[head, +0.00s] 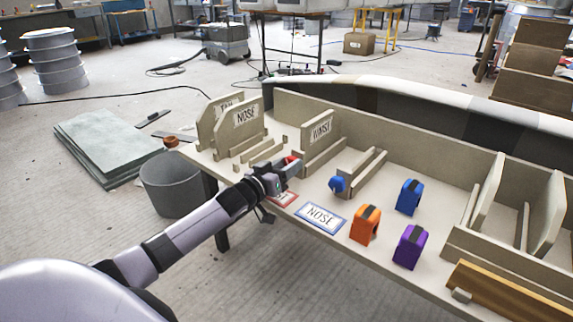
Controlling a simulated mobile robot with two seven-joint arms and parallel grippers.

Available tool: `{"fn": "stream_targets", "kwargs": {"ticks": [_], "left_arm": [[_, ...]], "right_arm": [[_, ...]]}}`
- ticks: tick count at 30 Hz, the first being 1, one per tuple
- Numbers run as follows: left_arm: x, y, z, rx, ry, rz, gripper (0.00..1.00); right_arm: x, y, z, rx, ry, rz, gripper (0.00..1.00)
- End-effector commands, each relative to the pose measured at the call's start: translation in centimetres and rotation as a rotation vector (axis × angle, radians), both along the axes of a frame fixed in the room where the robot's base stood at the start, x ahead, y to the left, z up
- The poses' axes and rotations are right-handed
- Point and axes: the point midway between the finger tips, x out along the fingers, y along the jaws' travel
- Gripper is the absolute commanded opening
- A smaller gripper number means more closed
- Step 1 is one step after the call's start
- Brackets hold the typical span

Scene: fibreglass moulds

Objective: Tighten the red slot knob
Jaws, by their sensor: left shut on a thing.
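The red slot knob (291,159) is a small red piece at the front end of a beige slot on the bench, partly hidden by my left gripper. My left gripper (289,167) reaches in from the left and is shut on the red knob. A blue knob (338,184) sits at the front end of the neighbouring slot (363,172), to the right and apart from my gripper. My right gripper is not in view.
A red-edged card (285,200) and a blue-edged NOSE card (320,217) lie on the bench. Blue (409,196), orange (365,225) and purple (410,246) blocks stand to the right. Upright labelled boards (239,127) stand behind my gripper. A grey bin (171,185) is on the floor.

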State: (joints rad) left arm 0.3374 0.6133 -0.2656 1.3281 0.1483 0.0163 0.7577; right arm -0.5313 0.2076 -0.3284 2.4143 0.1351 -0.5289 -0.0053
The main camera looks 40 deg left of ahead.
Motion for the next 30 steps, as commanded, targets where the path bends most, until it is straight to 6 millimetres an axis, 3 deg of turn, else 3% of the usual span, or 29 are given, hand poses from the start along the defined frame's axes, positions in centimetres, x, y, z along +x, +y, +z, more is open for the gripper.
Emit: {"fn": "stream_targets", "kwargs": {"ticks": [30], "left_arm": [[0.0, -0.2, 0.0, 0.923, -0.072, -0.001, 0.13]], "right_arm": [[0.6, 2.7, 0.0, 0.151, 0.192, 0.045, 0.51]]}}
